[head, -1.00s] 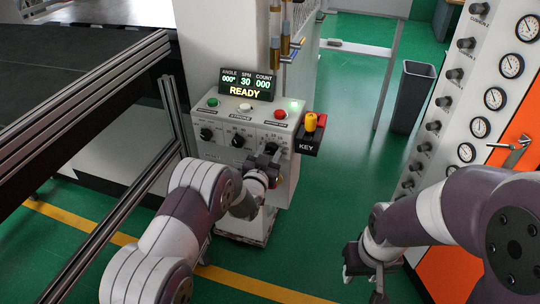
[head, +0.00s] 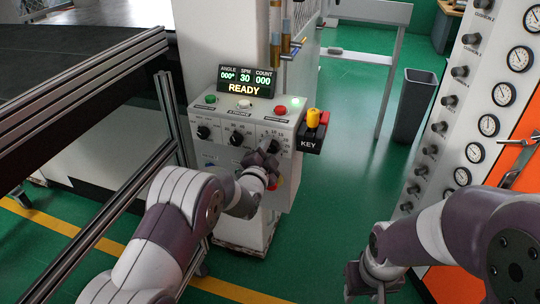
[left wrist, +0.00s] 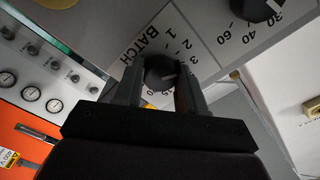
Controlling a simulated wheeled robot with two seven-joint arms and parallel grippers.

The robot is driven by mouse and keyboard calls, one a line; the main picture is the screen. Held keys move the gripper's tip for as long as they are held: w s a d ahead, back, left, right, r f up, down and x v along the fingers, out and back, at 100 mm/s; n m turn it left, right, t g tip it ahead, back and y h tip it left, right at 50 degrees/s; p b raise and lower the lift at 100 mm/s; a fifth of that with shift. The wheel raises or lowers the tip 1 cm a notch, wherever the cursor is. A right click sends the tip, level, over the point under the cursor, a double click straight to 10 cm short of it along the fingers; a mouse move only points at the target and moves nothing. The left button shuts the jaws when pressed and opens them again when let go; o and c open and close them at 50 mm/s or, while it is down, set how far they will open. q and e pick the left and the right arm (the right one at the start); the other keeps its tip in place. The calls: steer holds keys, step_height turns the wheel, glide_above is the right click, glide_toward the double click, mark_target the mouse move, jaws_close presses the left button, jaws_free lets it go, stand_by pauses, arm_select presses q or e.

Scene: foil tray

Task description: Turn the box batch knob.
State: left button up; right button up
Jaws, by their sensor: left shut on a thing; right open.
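The control box (head: 225,150) has a row of black knobs on its front, under coloured buttons and a lit READY display (head: 246,82). My left gripper (head: 268,158) is at the rightmost knob, which it mostly hides in the head view. In the left wrist view, the black batch knob (left wrist: 158,72) sits between the two fingers of my left gripper (left wrist: 160,88), beside the printed word BATCH. The fingers are shut on it. Its white pointer line faces right, towards the low numbers. My right gripper (head: 372,284) is open and empty, low at the right, away from the box.
A metal frame (head: 120,195) stands left of my left arm. A gauge panel (head: 465,110) stands at the right, and a grey bin (head: 414,108) behind. Green floor between is clear.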

arm_select(q)
steer(key=shift+f+m+b, duration=0.1)
steer(key=shift+m+b, duration=0.2)
steer(key=shift+m, duration=0.3)
steer(key=o, duration=1.1)
steer(key=shift+c, duration=0.2)
steer(key=v, duration=1.2)
steer(key=shift+s, duration=0.4)
steer(key=shift+a, duration=0.1)
